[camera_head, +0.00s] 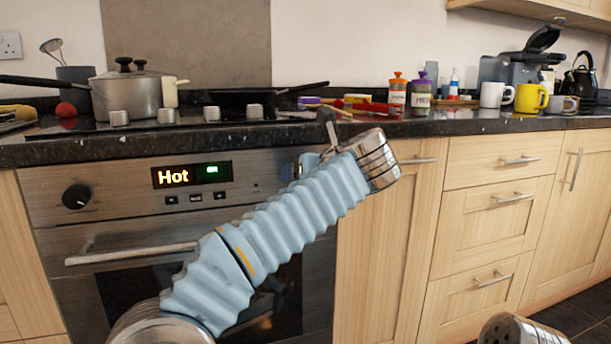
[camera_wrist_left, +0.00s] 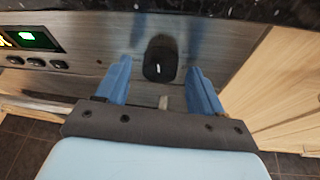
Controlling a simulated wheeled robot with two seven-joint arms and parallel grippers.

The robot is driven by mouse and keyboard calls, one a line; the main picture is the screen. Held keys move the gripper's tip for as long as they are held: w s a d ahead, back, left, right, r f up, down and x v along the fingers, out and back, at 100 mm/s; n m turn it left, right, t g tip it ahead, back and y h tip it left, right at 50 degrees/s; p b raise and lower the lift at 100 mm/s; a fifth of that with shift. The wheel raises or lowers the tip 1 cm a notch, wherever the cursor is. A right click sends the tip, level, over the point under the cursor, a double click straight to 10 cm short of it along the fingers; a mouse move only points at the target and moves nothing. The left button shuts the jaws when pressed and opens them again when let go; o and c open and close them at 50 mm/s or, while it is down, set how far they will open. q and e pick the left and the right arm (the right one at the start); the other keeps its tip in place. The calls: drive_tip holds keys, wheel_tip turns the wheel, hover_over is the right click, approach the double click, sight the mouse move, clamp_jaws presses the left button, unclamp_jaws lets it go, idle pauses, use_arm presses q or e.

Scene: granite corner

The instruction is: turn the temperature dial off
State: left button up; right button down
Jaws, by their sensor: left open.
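A black dial (camera_wrist_left: 158,50) with a short white mark sits on the oven's steel front panel, right of the display. In the left wrist view it lies between the two blue fingers of my left gripper (camera_wrist_left: 158,70). The fingers are open, one on each side of the dial, with a gap on both sides. I cannot tell how far the tips are from the panel. In the head view my left arm hides this dial and most of the gripper. The display (camera_head: 191,175) reads "Hot" in orange, with a green sign beside it. Another black dial (camera_head: 76,196) sits left of the display.
The dark worktop edge (camera_head: 430,127) overhangs the panel, just above my left gripper. The oven door handle (camera_head: 130,254) sticks out below. Wooden drawers (camera_head: 490,205) stand to the right. A pot (camera_head: 128,95), bottles and mugs stand on the worktop.

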use_arm(q)
drive_tip(key=p+v, duration=0.1)
drive_tip(key=v, duration=1.3)
